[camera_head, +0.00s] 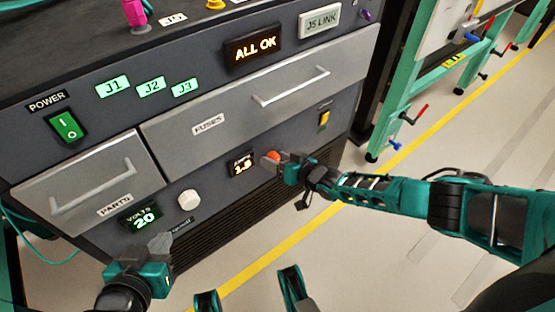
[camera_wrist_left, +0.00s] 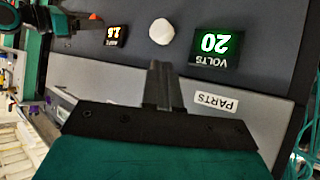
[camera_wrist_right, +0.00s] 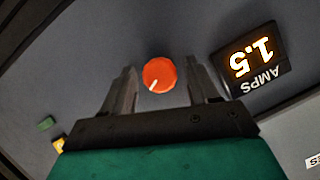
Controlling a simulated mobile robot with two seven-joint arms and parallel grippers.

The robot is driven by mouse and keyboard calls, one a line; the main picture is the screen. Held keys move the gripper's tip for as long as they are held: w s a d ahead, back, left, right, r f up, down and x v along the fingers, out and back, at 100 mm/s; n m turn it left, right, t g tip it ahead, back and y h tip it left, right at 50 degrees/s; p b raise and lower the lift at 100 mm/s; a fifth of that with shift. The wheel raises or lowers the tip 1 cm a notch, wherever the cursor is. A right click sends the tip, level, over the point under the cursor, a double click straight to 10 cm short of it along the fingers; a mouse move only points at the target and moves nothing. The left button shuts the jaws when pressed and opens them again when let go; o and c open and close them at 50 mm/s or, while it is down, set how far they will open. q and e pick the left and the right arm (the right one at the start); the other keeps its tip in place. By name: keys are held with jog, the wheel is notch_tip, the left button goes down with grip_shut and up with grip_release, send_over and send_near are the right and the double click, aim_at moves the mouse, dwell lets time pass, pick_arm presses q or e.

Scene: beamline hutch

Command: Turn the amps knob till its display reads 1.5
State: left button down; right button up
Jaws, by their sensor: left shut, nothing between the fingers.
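The orange amps knob (camera_wrist_right: 159,74) shows in the right wrist view, its white pointer mark aimed to the lower left. The amps display (camera_wrist_right: 250,62) beside it reads 1.5; it also shows in the head view (camera_head: 242,164), small and less clear. My right gripper (camera_head: 285,161) is at the knob. Its fingers stand open on either side of the knob, with a visible gap on each side. My left gripper (camera_head: 160,248) is shut and empty, low in front of the panel near the parts drawer and the volts display.
The white volts knob (camera_head: 189,200) and volts display (camera_head: 142,217), reading 20, lie left of the amps display. The fuses drawer (camera_head: 240,110) is above, the parts drawer (camera_head: 80,190) at the left. A yellow switch (camera_head: 324,118) is right of the amps knob.

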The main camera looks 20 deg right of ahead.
jog(key=shift+s+d+r, duration=0.1)
jog(key=shift+s+r, duration=0.05)
jog(key=shift+s, duration=0.05)
jog(key=p+v, duration=0.3)
jog(key=v, duration=0.1)
jog(key=shift+s+d+r, duration=0.1)
jog(key=shift+s+r, duration=0.05)
jog(key=shift+r, duration=0.05)
jog(key=p, duration=0.4)
send_near(277, 159)
jog(key=s+d, duration=0.1)
jog(key=s, duration=0.2)
pick_arm(q)
jog(key=a+r, duration=0.1)
jog(key=s+a+r, duration=0.1)
jog(key=r, duration=0.1)
jog(key=shift+y, duration=0.4)
pick_arm(e)
jog(key=shift+w+d+r, duration=0.1)
jog(key=shift+d+r, duration=0.1)
jog(key=shift+r, duration=0.05)
